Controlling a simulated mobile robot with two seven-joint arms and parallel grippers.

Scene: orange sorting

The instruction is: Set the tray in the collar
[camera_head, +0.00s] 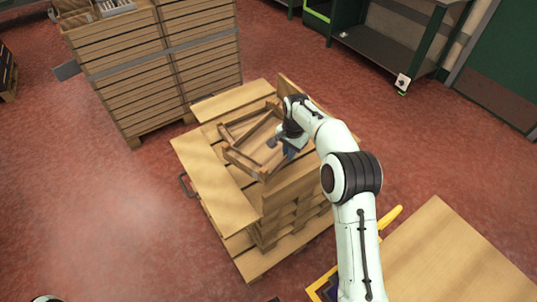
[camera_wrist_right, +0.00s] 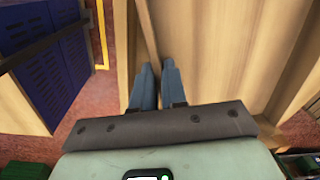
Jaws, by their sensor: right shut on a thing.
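The wooden tray (camera_head: 243,163) is a shallow slatted frame over the wooden collar (camera_head: 290,190) on the pallet stack. It looks slightly tilted in the head view, and I cannot tell whether it touches the collar's walls or floor. My right gripper (camera_head: 289,151) is at the tray's right side, shut on its edge. In the right wrist view my right gripper's blue-grey fingers (camera_wrist_right: 154,85) close on a thin upright wooden wall (camera_wrist_right: 149,32). The gripper and forearm hide part of the tray's right side and the collar's far right corner. My left gripper is out of view.
A tall stack of wooden crates (camera_head: 130,60) stands close behind to the left. A dark green-framed bench (camera_head: 385,50) is at the back right. A wooden tabletop (camera_head: 450,255) is at the lower right. Red floor (camera_head: 100,210) is free at left.

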